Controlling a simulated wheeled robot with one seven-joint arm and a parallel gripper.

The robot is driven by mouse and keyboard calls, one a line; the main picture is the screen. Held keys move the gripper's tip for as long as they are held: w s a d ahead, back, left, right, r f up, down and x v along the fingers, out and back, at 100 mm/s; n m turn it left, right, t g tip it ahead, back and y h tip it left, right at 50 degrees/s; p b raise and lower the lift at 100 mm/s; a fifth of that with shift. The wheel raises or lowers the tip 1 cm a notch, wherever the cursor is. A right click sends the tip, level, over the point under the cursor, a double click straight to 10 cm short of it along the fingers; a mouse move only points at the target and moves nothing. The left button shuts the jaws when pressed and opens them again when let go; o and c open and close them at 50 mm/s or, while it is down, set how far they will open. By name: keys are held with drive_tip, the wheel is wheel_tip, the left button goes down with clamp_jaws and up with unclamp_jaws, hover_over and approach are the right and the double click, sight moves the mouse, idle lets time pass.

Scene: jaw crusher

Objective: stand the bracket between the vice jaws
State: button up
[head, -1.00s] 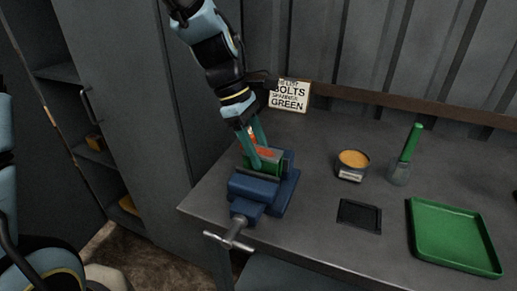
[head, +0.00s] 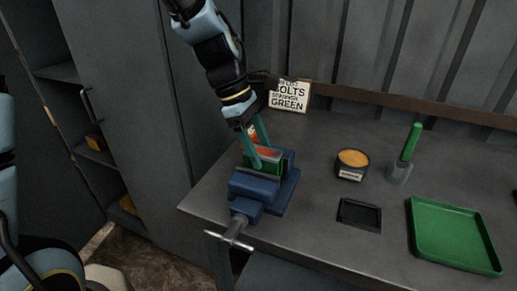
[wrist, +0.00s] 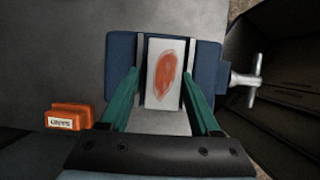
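The blue vice (head: 259,189) stands at the bench's left front corner, its handle toward the front. The bracket (head: 266,154) is at the vice jaws; its pale face with an orange-red patch shows. In the wrist view the bracket (wrist: 156,94) lies between the vice's two pale jaw strips (wrist: 140,60). My gripper (head: 263,155) reaches down over the vice, its teal fingers apart. In the wrist view the fingers (wrist: 160,75) flank the bracket with narrow gaps. The bracket's lower part is hidden, so I cannot tell how deep it sits.
An orange labelled box (wrist: 70,117) is beside the vice. A sign (head: 289,95) leans at the back. To the right are a tin (head: 352,165), a green-handled brush (head: 405,155), a black tray (head: 359,214) and a green tray (head: 455,236).

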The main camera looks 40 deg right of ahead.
drive_tip(key=shift+s+a+f, duration=0.2)
drive_tip(key=shift+a+f, duration=0.25)
drive_tip(key=shift+f, duration=0.35)
drive_tip(key=d+v, duration=0.1)
drive_tip(key=v, duration=1.2)
drive_tip(key=shift+r+b, duration=0.45)
drive_tip(key=w+a+f+m+t, duration=0.1)
drive_tip(key=w+a+f, duration=0.25)
drive_tip(key=a, duration=0.35)
drive_tip(key=w+a+f+m+t, duration=0.1)
drive_tip(key=w+a+f+t, duration=0.15)
drive_tip(key=w+a, duration=0.35)
drive_tip(key=a+f+m+t+y, duration=0.1)
drive_tip(key=a+f+m, duration=0.2)
drive_tip(key=a, duration=0.7)
drive_tip(key=a+f+m+y, duration=0.1)
drive_tip(key=a+f+m, duration=0.1)
drive_tip(key=a, duration=0.7)
drive_tip(key=shift+s+a+f+m+t, duration=0.25)
drive_tip(key=shift+a+f+m+t, duration=0.15)
drive_tip(key=shift+f, duration=0.3)
drive_tip(key=shift+c, duration=0.4)
